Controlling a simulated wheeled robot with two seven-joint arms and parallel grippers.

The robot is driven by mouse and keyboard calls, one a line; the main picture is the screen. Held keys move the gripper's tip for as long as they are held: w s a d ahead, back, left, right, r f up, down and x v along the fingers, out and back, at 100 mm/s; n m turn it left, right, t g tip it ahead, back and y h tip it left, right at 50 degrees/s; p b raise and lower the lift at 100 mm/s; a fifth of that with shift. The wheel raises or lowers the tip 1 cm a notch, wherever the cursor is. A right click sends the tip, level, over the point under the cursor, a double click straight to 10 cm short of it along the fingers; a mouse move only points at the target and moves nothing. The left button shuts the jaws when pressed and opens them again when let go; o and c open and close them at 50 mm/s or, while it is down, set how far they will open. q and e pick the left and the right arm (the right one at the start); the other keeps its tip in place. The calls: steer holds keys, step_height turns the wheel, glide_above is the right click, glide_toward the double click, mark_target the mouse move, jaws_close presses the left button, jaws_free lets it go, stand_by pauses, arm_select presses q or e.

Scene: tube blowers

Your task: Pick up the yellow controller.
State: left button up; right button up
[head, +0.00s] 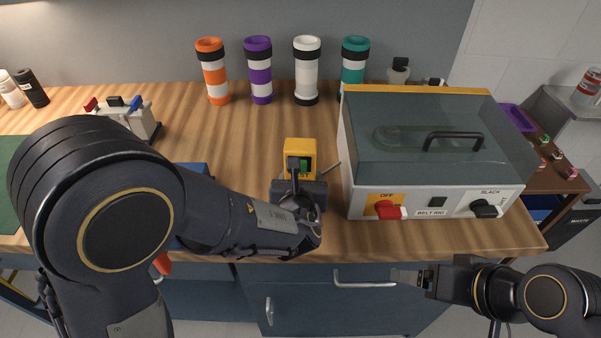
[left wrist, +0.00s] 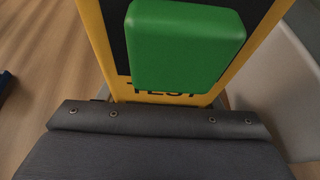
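The yellow controller (head: 299,148) stands on the wooden worktop left of the grey machine. It has a dark face and a green button (head: 305,165). In the left wrist view the green button (left wrist: 187,45) fills the upper middle, with part of a "TEST" label on the yellow body (left wrist: 96,30) below it. My left gripper (head: 299,175) is right at the controller's near side. Its fingers are mostly hidden, so I cannot tell whether they touch it. My right gripper (head: 407,277) is in front of the cabinet, away from the controller, with its finger gap unclear.
The grey machine (head: 428,175) with red and black knobs stands close right of the controller. Several banded tubes (head: 260,75) line the back. A fixture with coloured levers (head: 135,118) stands left. A blue object (head: 195,168) is partly behind my left arm. Worktop behind the controller is clear.

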mark_target(301, 143)
arm_select(q)
steer(key=c, duration=0.7)
steer(key=shift+o, duration=0.2)
steer(key=shift+r, duration=0.1)
steer(key=shift+r, duration=0.6)
steer(key=r, duration=0.1)
steer(key=r+p, duration=0.1)
steer(key=shift+s+r, duration=0.25)
steer(key=shift+r, duration=0.15)
steer(key=w+d+r+p+v, duration=0.1)
steer(key=r+p+v, duration=0.2)
steer(key=v, duration=1.2)
steer(key=shift+w+b, duration=1)
steer(key=shift+w, duration=4.95)
step_height(301, 143, down, 7)
steer(key=b, duration=0.7)
